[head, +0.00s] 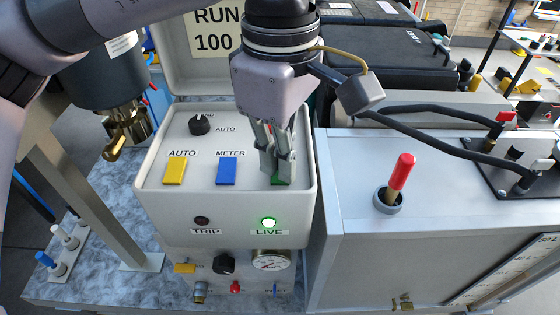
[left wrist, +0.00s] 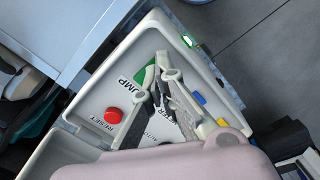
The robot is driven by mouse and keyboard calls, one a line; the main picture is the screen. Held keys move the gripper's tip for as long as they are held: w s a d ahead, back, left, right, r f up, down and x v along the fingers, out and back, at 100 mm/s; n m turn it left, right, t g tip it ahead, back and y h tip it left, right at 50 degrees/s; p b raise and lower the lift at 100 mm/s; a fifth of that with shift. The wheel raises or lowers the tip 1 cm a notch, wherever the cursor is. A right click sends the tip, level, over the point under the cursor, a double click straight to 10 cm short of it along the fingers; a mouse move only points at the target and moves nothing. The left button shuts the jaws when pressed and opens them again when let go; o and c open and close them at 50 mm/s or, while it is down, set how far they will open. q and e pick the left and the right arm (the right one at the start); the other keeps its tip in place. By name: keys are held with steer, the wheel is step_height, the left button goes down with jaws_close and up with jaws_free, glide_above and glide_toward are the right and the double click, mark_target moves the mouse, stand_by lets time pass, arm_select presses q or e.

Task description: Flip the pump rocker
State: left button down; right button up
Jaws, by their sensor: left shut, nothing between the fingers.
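The pump rocker (head: 279,181) is a green switch at the right end of the control box's top panel (head: 190,149), mostly hidden behind my fingers in the head view. In the left wrist view the green rocker (left wrist: 147,74) shows beside the PUMP label. My left gripper (head: 277,174) points down, shut and empty, with its fingertips at the rocker. The left wrist view shows the fingertips (left wrist: 161,65) close beside the green piece. I cannot tell whether they touch it. My right gripper is not in view.
The yellow AUTO rocker (head: 175,170) and blue METER rocker (head: 227,170) sit left of the fingers. A black knob (head: 200,124) is behind them. The LIVE lamp (head: 268,223) glows green; the TRIP lamp (head: 201,221) is dark. A red RESET button (left wrist: 113,115) and a red-topped lever (head: 400,173) are nearby.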

arm_select(q)
steer(key=shift+r+p, duration=1.8)
steer(key=shift+r, duration=1.35)
